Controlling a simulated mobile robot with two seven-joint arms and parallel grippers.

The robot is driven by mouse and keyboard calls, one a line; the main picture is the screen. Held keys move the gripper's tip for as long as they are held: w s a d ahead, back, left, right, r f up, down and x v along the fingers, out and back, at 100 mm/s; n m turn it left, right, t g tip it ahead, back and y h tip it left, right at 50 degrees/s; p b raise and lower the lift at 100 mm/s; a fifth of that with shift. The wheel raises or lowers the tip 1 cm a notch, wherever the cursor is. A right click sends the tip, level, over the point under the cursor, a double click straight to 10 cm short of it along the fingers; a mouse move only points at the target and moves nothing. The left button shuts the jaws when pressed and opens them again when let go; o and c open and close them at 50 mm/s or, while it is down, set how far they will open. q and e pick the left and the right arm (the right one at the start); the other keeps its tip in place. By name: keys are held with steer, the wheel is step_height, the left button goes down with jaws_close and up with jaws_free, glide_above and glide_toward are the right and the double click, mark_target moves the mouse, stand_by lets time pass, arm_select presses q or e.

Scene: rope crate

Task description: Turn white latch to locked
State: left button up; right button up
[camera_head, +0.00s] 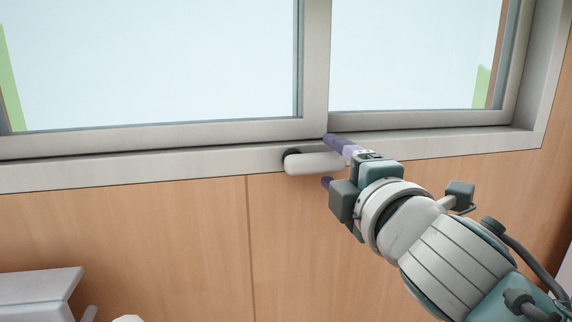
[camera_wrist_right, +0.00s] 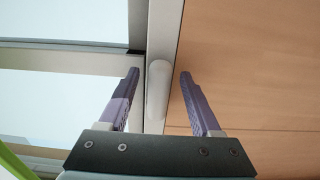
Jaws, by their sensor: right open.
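The white latch (camera_head: 312,164) is a rounded bar on the window's lower frame, lying roughly level, with a dark round base at its left end. It also shows in the right wrist view (camera_wrist_right: 157,88), lying between the two fingers. My right gripper (camera_head: 327,161) is open, with one purple finger above the latch and the other below it near its right end. In the wrist view (camera_wrist_right: 158,74) gaps show between the fingers and the latch. My left gripper is not in view.
The grey window frame (camera_head: 200,137) with sliding panes runs above the latch. Wood panelling (camera_head: 180,235) lies below. A pale grey object (camera_head: 38,288) stands at the lower left. The wall left of the latch is free.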

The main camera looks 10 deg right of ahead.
jaws_close()
stand_by(0.4)
stand_by(0.9)
